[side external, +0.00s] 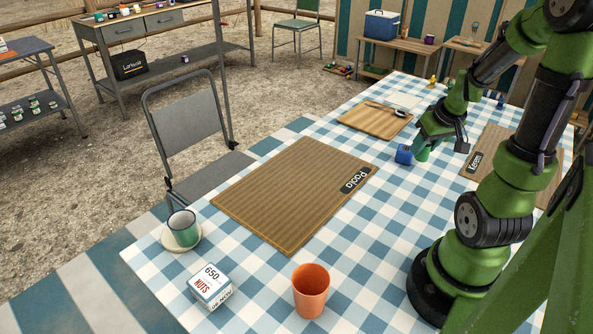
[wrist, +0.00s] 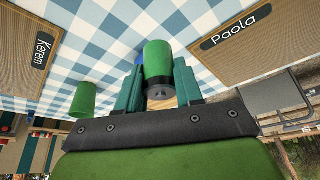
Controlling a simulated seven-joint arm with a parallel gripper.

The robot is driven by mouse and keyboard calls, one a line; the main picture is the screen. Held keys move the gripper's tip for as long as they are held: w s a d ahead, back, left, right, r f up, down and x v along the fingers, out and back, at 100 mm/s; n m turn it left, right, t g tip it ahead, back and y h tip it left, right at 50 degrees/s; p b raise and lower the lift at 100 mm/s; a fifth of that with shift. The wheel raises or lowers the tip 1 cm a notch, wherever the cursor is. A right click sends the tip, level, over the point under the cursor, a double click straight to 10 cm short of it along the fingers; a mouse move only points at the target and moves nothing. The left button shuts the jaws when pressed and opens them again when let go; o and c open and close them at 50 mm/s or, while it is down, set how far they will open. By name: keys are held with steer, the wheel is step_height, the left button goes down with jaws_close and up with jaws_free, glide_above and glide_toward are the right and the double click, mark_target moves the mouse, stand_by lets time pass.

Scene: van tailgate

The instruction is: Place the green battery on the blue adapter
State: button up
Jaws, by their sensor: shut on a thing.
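The green battery (wrist: 158,62) is a cylinder with a dark end facing the camera in the wrist view. My gripper (wrist: 158,86) is shut on it, one teal finger on each side. In the side view my gripper (side external: 428,143) points down, and the green battery (side external: 422,154) shows below it, low over the table. Whether it touches the cloth cannot be told. The blue adapter (side external: 404,154) is a small block just left of the battery. In the wrist view the adapter (wrist: 178,62) is mostly hidden behind the battery and a finger.
A second green cylinder (wrist: 83,99), perhaps a cup, stands near the Kerem mat (wrist: 30,45). The Paola mat (side external: 290,195) lies to the left in the side view. An orange cup (side external: 311,290) stands in front.

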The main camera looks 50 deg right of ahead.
steer(key=w+d, duration=0.2)
steer(key=d, duration=0.1)
steer(key=w+d, duration=0.2)
steer(key=d, duration=0.1)
steer(key=w+d+f, duration=0.1)
steer(key=w+d, duration=0.1)
steer(key=d, duration=0.1)
steer(key=shift+w+d, duration=0.1)
steer(key=shift+w, duration=0.3)
steer(key=shift+w+d+f, duration=0.1)
steer(key=shift+f, duration=0.8)
steer(key=shift+w+d+f, duration=0.1)
steer(key=shift+f, duration=0.8)
steer(key=shift+f, duration=0.15)
steer(key=o, duration=1.1)
